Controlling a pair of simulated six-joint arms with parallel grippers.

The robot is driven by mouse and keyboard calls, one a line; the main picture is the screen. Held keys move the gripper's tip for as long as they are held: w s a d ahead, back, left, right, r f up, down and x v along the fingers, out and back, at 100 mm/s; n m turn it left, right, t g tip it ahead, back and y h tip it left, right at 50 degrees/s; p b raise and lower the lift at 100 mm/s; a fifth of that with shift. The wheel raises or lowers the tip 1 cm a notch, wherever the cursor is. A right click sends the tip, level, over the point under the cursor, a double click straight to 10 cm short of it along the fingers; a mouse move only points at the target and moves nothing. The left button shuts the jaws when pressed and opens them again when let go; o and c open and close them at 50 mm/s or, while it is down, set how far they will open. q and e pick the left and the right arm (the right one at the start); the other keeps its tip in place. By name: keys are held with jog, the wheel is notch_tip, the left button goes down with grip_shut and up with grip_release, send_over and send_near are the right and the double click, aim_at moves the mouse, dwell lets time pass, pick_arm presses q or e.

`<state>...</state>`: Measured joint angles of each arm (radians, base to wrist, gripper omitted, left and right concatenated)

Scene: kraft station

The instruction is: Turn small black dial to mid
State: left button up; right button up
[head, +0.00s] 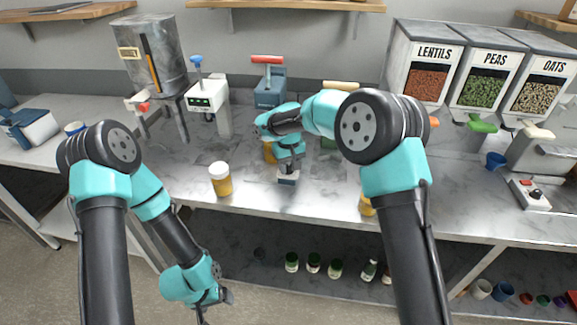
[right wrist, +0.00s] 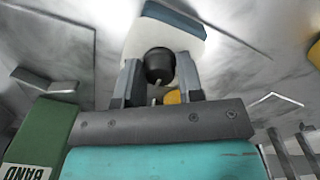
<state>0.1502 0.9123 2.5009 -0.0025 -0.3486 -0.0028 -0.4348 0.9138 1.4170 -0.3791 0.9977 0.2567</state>
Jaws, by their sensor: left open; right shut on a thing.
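The small black dial (right wrist: 158,64) sits on the front of a small white and blue unit (right wrist: 178,38). In the right wrist view my right gripper (right wrist: 159,78) has one finger on each side of the dial and is shut on it. In the head view my right gripper (head: 288,169) reaches down onto the small unit (head: 288,180) at the counter's front edge, and the dial is hidden there. A pale mark shows on the dial's lower side; its exact setting is hard to tell. My left gripper (head: 218,299) hangs open and empty below the counter's front edge.
A yellow jar with a white lid (head: 221,179) stands left of my right gripper. Another jar (head: 367,204) is partly behind my right arm. A green block (right wrist: 38,135) is close by in the wrist view. Dispensers of lentils (head: 425,85) and others line the back right.

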aim_at(288, 166)
jog(key=shift+m, duration=0.4)
jog(key=o, duration=0.9)
notch_tip(288, 166, up, 18)
jog(key=shift+f, duration=0.25)
dwell(0.3)
